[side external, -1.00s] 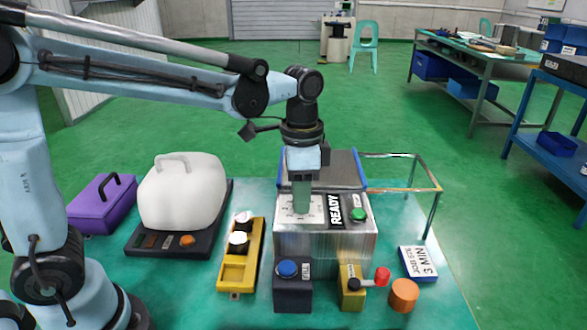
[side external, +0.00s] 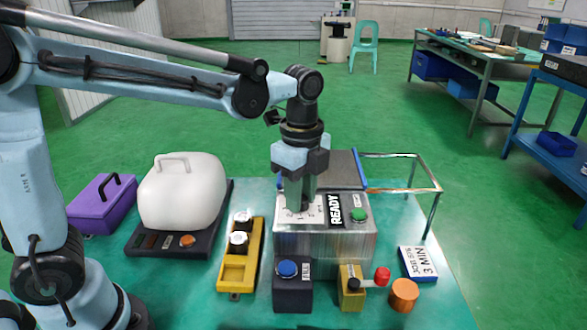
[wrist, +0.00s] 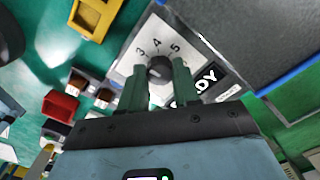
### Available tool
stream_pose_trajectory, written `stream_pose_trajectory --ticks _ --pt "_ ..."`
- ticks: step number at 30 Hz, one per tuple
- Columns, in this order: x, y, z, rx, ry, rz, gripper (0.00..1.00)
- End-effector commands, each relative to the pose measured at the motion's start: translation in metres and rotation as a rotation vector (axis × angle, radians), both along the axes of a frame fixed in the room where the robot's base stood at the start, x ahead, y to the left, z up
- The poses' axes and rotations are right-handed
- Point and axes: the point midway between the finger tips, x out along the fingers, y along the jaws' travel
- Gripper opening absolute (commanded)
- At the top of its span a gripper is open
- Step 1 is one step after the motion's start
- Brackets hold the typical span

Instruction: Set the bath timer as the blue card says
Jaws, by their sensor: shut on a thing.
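The timer dial (wrist: 139,66) is a white plate with printed numbers, 3, 4 and 5 legible in the wrist view, on top of a metal box (side external: 325,240). Its dark round knob (wrist: 159,70) sits between my two green fingertips. My gripper (side external: 302,206) points down and is shut on the knob; it also shows in the wrist view (wrist: 159,78). I cannot tell which number the knob points to. The blue-edged card (side external: 418,263) lies at the right and reads "3 MIN" below a smaller job line.
A blue-button box (side external: 292,288), a red-knobbed lever (side external: 382,274) and an orange cylinder (side external: 404,295) stand in front. A yellow rack (side external: 235,272) is left; a wire frame (side external: 430,212) stands right.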

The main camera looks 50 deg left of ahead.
Motion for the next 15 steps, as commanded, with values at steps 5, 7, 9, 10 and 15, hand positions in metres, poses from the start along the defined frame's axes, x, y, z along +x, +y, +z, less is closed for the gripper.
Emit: stream_pose_trajectory --ticks 5,7,9,10,15 --pt "0.0001 -0.0002 0.0005 0.000 0.000 -0.048 0.01" --pt "0.0001 -0.0002 0.0005 -0.001 0.000 -0.058 0.01" --pt "0.0001 -0.0002 0.0005 -0.001 0.000 -0.063 0.01" --pt "0.0001 -0.0002 0.0005 -0.001 0.000 -0.065 0.01" --pt "0.0001 -0.0002 0.0005 -0.001 0.000 -0.068 0.01"
